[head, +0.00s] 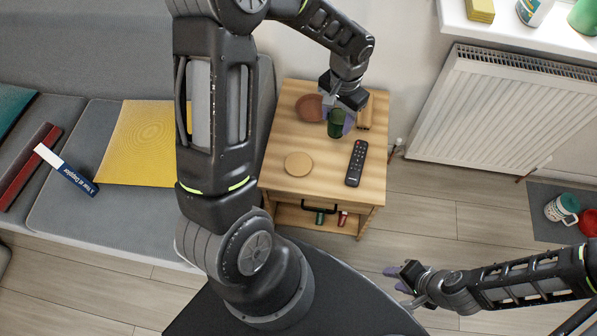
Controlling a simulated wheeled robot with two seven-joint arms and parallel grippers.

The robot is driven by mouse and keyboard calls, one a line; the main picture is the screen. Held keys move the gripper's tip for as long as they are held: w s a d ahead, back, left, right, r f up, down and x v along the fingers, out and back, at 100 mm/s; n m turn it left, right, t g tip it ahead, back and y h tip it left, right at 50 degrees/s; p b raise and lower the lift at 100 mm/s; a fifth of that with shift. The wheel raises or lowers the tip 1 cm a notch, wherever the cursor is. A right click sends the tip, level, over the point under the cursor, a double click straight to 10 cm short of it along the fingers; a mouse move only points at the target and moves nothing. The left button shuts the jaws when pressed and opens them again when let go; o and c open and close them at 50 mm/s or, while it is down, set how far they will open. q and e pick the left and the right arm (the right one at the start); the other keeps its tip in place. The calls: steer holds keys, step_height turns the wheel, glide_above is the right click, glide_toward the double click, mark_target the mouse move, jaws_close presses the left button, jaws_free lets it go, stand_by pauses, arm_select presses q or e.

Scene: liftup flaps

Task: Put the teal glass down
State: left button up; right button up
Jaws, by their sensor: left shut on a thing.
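The teal glass (335,127), dark green in the head view, is over the back right part of the wooden side table (325,205). My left gripper (340,112) is shut on it from above and behind. I cannot tell whether the glass touches the tabletop. My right gripper (396,279) is over the floor at the lower right, away from the table, with its fingers apart and nothing between them.
A terracotta dish (309,107) is just left of the glass. A round coaster (298,164) and a black remote (356,163) lie nearer the front. A wooden object (366,112) is at the back right. The tabletop between coaster and remote is clear.

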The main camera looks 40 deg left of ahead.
arm_select(q)
steer(key=s+a+f+m+b, duration=0.1)
steer(key=s+a+f+b, duration=0.4)
steer(key=b, duration=0.8)
steer(key=a+f, duration=0.3)
steer(key=shift+a+f, duration=0.25)
steer(key=shift+f, duration=0.05)
steer(key=shift+s+f, duration=0.1)
steer(key=b, duration=0.2)
glide_above(299, 163)
step_height(299, 163, down, 6)
steer(key=shift+s+f, duration=0.1)
steer(key=shift+f+b, duration=0.35)
steer(key=shift+f, duration=1.45)
